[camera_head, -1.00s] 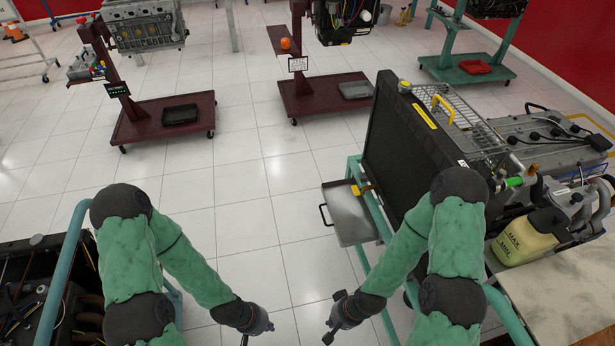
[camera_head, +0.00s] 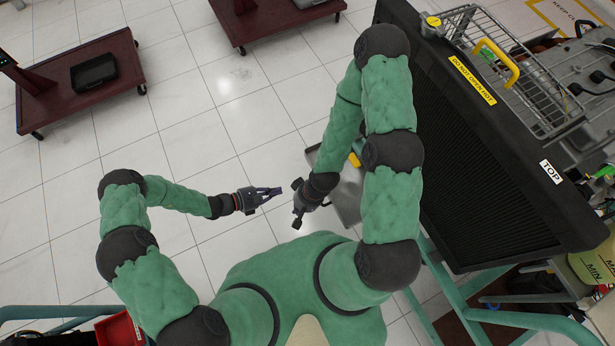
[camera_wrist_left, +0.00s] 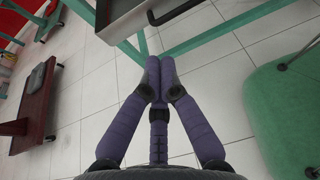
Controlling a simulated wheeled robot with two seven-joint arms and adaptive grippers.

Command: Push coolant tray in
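The coolant tray (camera_head: 347,196) is a shallow grey metal tray sticking out from the teal stand, below the black radiator (camera_head: 480,150). My right arm hides much of it in the head view. In the left wrist view the tray (camera_wrist_left: 122,10) is at the top, with its black handle (camera_wrist_left: 172,14). My left gripper (camera_head: 277,191) points at the tray from the left, apart from it; its fingertips meet in the wrist view (camera_wrist_left: 160,62), with nothing between them. My right gripper (camera_head: 298,219) hangs at the tray's near left side; its finger opening is unclear, and I cannot tell if it touches.
Teal stand legs (camera_head: 420,318) are at the lower right. A dark red cart (camera_head: 75,75) with a black tray is at the upper left, and another (camera_head: 270,20) is at the top. The tiled floor left of the tray is clear.

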